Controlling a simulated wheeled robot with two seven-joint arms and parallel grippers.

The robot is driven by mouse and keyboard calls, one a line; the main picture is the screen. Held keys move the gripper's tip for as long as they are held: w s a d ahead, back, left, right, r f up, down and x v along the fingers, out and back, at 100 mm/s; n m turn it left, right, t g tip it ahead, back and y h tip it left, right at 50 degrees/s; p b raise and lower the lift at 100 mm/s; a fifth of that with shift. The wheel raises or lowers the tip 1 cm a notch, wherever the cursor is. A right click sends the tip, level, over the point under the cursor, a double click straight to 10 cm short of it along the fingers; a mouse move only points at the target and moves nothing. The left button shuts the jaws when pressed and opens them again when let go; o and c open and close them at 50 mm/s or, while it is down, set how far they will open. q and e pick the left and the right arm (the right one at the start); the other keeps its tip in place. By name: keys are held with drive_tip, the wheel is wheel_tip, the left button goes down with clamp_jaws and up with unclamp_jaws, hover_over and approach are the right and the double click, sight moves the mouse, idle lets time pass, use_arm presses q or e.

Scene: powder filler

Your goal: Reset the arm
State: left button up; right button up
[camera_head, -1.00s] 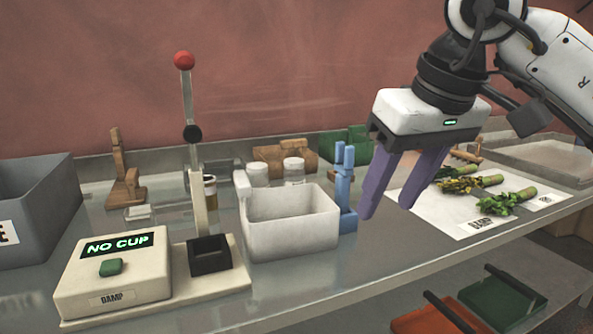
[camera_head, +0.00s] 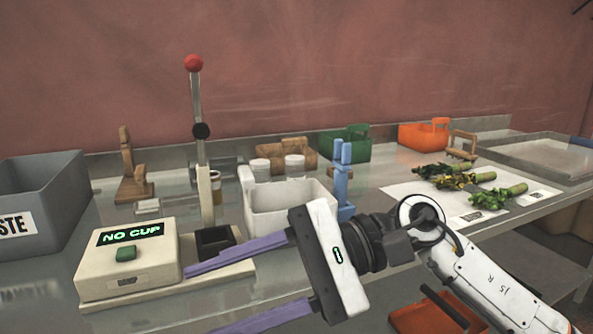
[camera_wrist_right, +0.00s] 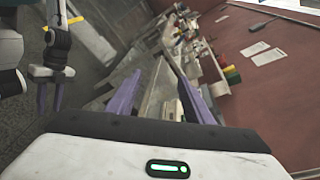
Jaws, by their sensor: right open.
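My right gripper (camera_head: 200,300) reaches in from the right in the head view, low at the front of the bench. It is turned on its side with its purple fingers pointing left, apart and empty. Its upper finger passes in front of the powder filler's base (camera_head: 222,277); I cannot tell whether they touch. In the right wrist view the right gripper (camera_wrist_right: 150,68) has nothing between its fingers.
The filler's display unit (camera_head: 125,265) reads NO CUP. A white bin (camera_head: 290,213), blue holder (camera_head: 343,185) and grey waste bin (camera_head: 45,195) stand nearby. Green-topped bundles (camera_head: 465,180) lie on a white sheet (camera_head: 405,188) at the right. An orange bin (camera_head: 423,137) stands behind.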

drive_tip(key=w+d+m+t+y, duration=0.2)
drive_tip(key=w+m+t+y, duration=0.3)
drive_tip(key=m, duration=0.7)
drive_tip(key=w+d+m+t+y, duration=0.1)
drive_tip(key=d+m+t+y, duration=0.15)
drive_tip(key=m+t, duration=0.65)
drive_tip(key=w+d+f+m+t+h, duration=0.2)
drive_tip(key=d+f+m+t+h, duration=0.25)
drive_tip(key=f+m+h, duration=0.75)
drive_tip(key=w+d+f+m+t+h, duration=0.25)
drive_tip(key=d+f+m, duration=0.45)
drive_tip(key=m, duration=1)
drive_tip(key=s+d+f+m+g+h, duration=0.2)
drive_tip(key=s+d+f+m+g, duration=0.1)
drive_tip(key=s+f+m, duration=0.4)
drive_tip(key=s+d+f+m+g+h+p, duration=0.1)
drive_tip(key=s+d+f+m+g+h, duration=0.2)
drive_tip(key=s+f+m, duration=0.5)
drive_tip(key=s+f+g, duration=0.1)
drive_tip(key=s+f, duration=0.2)
drive_tip(key=f, duration=0.3)
drive_tip(key=s+d+f+g, duration=0.1)
drive_tip(key=s+f, duration=0.1)
drive_tip(key=f, duration=0.4)
drive_tip(key=shift+s+d, duration=0.3)
drive_tip(key=shift+s, duration=0.1)
